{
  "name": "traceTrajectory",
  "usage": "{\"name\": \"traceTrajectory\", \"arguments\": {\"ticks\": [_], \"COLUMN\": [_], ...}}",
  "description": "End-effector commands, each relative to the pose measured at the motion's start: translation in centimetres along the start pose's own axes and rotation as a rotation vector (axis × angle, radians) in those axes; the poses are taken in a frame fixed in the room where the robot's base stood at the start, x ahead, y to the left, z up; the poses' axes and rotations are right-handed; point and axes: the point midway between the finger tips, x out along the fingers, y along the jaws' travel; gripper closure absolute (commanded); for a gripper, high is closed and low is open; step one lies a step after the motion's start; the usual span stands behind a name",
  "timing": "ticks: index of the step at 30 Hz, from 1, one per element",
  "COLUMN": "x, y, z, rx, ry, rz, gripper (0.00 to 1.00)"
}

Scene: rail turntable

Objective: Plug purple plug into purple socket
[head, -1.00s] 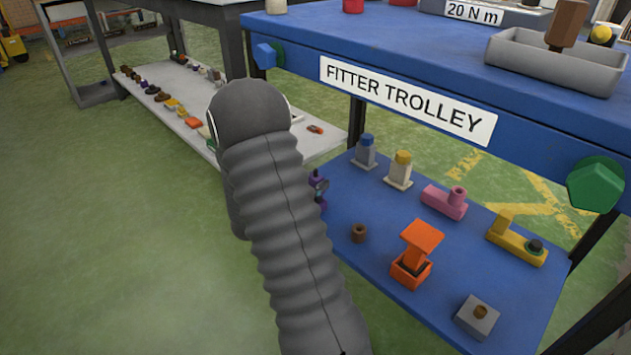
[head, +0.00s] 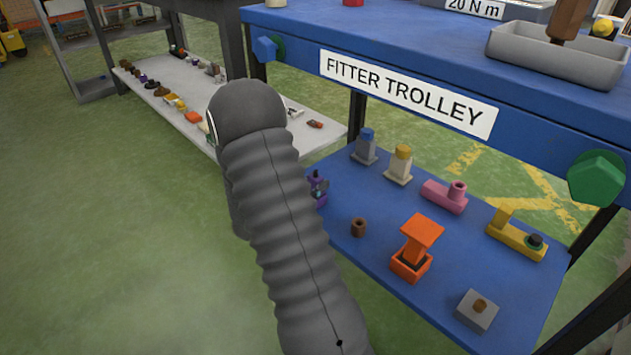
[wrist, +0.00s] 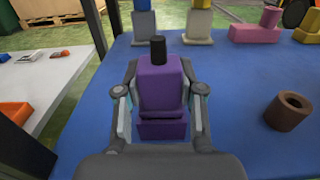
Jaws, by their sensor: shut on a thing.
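In the wrist view, my gripper (wrist: 160,112) is shut on a purple block, the purple plug (wrist: 162,82), with a black cylinder at its far end. Another purple part (wrist: 162,129) with a dark band shows between the fingers, nearer the palm. I cannot tell whether it belongs to the plug or is the purple socket. In the head view, purple pieces (head: 318,199) show at the left edge of the blue lower shelf, just right of my grey arm. My arm hides most of the gripper there. Whether the plug is seated in a socket cannot be told.
The blue lower shelf (head: 385,225) holds a brown ring (head: 358,228), an orange block pair (head: 412,266), a grey block (head: 477,311), and pink (head: 444,197) and yellow (head: 517,241) pieces. The trolley's top (head: 400,40) overhangs it. A white shelf (head: 235,128) stands at left.

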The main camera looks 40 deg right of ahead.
Motion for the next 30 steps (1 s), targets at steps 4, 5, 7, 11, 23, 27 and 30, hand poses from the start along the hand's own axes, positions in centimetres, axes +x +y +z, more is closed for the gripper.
{"name": "traceTrajectory", "arguments": {"ticks": [4, 5, 7, 11, 23, 27, 30], "x": [0.0, 0.0, 0.0, 0.0, -0.2, -1.6, -3.4], "y": [0.0, 0.0, 0.0, 0.0, 0.0, 0.1, 0.1], "z": [-0.3, -0.4, -0.5, -0.6, -0.6, -0.6, -0.6], "rx": [0.000, 0.000, 0.000, 0.000, 0.000, 0.000, -0.001], "ry": [0.000, 0.000, 0.000, 0.000, 0.000, 0.001, 0.000], "rz": [0.000, 0.000, 0.000, 0.000, 0.001, 0.004, 0.005], "gripper": [1.00, 1.00, 1.00, 0.42, 0.33, 0.33, 0.33]}}
